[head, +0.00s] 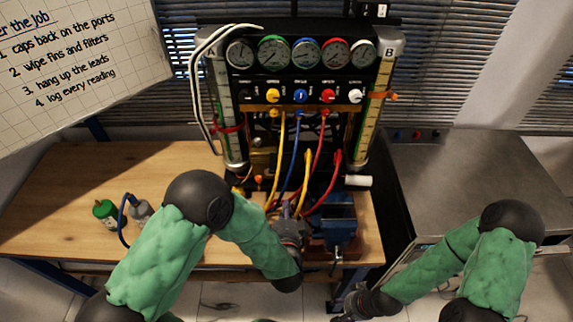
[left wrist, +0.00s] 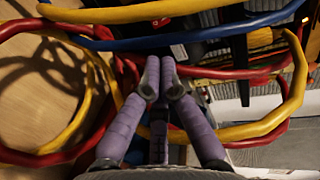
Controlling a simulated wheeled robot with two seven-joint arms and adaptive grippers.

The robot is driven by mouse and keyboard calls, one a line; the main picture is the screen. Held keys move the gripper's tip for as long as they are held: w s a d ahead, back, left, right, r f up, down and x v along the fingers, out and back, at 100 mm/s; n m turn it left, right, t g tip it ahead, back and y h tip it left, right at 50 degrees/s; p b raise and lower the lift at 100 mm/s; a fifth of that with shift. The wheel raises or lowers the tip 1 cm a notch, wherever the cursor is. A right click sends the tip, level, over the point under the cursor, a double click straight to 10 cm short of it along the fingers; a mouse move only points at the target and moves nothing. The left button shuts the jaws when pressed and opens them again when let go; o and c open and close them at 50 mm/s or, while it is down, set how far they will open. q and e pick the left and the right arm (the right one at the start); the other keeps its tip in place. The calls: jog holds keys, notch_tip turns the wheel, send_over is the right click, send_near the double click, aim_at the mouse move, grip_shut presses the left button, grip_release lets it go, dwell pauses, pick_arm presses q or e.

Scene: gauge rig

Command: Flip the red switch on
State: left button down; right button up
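I cannot clearly make out the red switch in either view; a small red patch on a dark part lies just beyond my fingertips in the left wrist view, too small to name. The gauge rig (head: 300,75) stands at the back of the bench. My left gripper (head: 289,212) is low in front of it, among the hoses.
Yellow hoses (left wrist: 250,128), red hoses (left wrist: 45,160) and a blue hose (left wrist: 215,38) loop around my left fingers. A blue vise (head: 335,225) stands right of my left gripper. A green-capped fitting (head: 105,210) lies on the wooden bench (head: 60,205); the bench's left is mostly clear.

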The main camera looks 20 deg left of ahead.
pick_arm(q)
jog(key=b, duration=0.3)
send_near(287, 177)
jog(key=w, duration=0.2)
jog(key=w+a, duration=0.1)
jog(key=w, duration=0.1)
jog(key=w+a, duration=0.1)
jog(key=w, duration=0.2)
jog(key=shift+w+r, duration=0.1)
jog(key=shift+r, duration=0.3)
jog(key=shift+r, duration=0.1)
